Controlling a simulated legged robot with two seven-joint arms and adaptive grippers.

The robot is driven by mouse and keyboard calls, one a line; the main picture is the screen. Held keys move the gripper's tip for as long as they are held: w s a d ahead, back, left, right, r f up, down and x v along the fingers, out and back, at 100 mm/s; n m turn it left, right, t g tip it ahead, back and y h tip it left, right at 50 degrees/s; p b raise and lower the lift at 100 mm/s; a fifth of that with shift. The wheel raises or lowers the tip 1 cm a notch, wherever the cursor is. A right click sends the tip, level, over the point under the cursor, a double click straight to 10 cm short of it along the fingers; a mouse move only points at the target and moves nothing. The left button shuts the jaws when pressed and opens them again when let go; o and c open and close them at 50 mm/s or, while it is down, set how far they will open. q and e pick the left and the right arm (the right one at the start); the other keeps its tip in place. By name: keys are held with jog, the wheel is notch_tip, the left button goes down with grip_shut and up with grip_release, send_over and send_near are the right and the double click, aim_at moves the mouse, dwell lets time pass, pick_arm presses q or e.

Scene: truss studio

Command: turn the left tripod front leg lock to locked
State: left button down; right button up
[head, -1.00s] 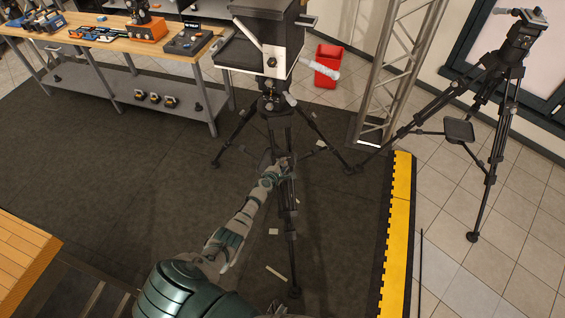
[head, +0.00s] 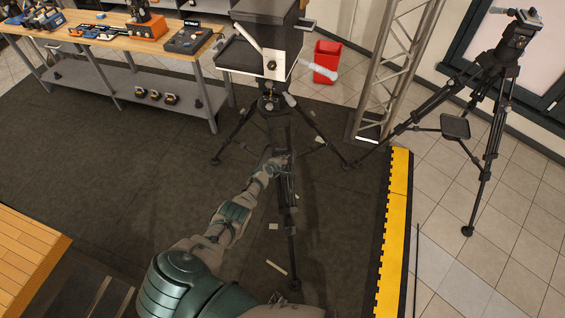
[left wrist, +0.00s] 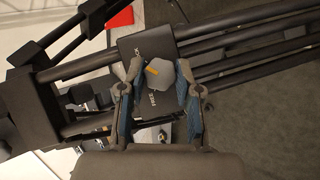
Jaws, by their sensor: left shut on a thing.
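The left tripod (head: 272,105) stands on the dark mat and carries a black box-shaped head. Its front leg (head: 291,225) comes down toward me. My left gripper (head: 284,160) is at the upper part of this leg. In the left wrist view its two fingers (left wrist: 160,95) are shut on the grey faceted lock knob (left wrist: 167,82), one finger on each side. An orange mark on the knob points to the upper left. The dark lock plate (left wrist: 130,45) behind it has a FREE label below the knob; another small label above is too small to read. My right gripper is out of view.
A workbench (head: 120,36) with tools stands at the upper left. A red bin (head: 326,62) and a truss (head: 385,75) stand behind the tripod. A yellow edge strip (head: 396,235) and another tripod (head: 490,95) are at the right. The mat at left is clear.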

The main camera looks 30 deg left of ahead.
pick_arm(q)
jog(key=shift+s+d+f, duration=0.2)
jog(key=shift+d+f, duration=0.05)
jog(key=shift+f, duration=0.1)
jog(key=c, duration=0.8)
grip_release()
jog(key=shift+w+r, duration=0.1)
jog(key=shift+w, duration=0.1)
jog(key=shift+a, duration=0.1)
jog(key=shift+s+r, duration=0.15)
jog(key=shift+s, duration=0.2)
jog(key=s, duration=1.2)
jog(key=shift+s+d+r, duration=0.1)
jog(key=shift+d+r, duration=0.05)
jog(key=shift+d, duration=0.15)
